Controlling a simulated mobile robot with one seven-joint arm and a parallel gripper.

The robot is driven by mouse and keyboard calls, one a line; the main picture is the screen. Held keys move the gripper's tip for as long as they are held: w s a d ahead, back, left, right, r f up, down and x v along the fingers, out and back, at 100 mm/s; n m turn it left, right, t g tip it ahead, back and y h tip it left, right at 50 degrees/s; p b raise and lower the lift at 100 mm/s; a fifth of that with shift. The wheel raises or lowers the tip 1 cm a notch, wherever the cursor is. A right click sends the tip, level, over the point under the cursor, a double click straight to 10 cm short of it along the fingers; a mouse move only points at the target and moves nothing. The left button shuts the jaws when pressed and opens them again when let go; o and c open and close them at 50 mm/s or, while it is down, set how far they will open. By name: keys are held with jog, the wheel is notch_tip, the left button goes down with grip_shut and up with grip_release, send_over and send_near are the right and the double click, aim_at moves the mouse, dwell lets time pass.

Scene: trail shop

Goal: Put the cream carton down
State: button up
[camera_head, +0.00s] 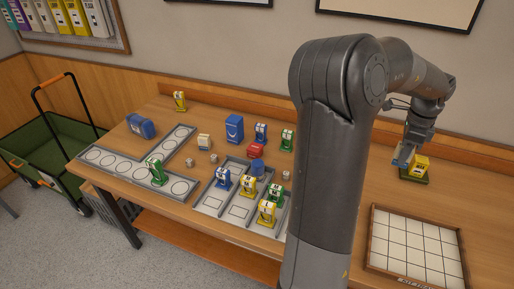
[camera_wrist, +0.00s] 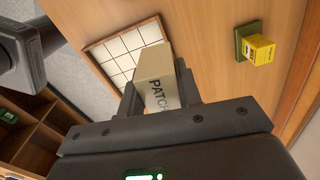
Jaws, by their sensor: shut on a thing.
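The cream carton (camera_wrist: 155,82), marked with dark lettering that begins "PATCH", is between the two fingers of my gripper (camera_wrist: 158,92) in the wrist view. My gripper is shut on it. The carton shows in front of the wooden table top; whether its base touches the table cannot be told. In the head view my gripper (camera_head: 403,154) is at the right, close to a yellow pack on a green base (camera_head: 418,167). I cannot make out the held carton there.
The yellow pack's green base (camera_wrist: 241,42) also shows in the wrist view. A white gridded tray (camera_head: 415,246) lies at the front right. A green cart (camera_head: 52,138) stands left.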

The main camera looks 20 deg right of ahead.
jog(key=r, duration=0.4)
jog(key=shift+w+r, duration=0.3)
jog(key=w+a+f+n, duration=0.1)
jog(key=w+a+n, duration=0.2)
jog(key=w+n, duration=0.35)
jog(key=w+a+n, duration=0.3)
jog(key=w, duration=0.7)
jog(key=n, duration=1)
send_over(255, 147)
notch_tip(255, 147, down, 17)
jog(key=shift+f, duration=2.1)
jog(key=shift+f, duration=0.15)
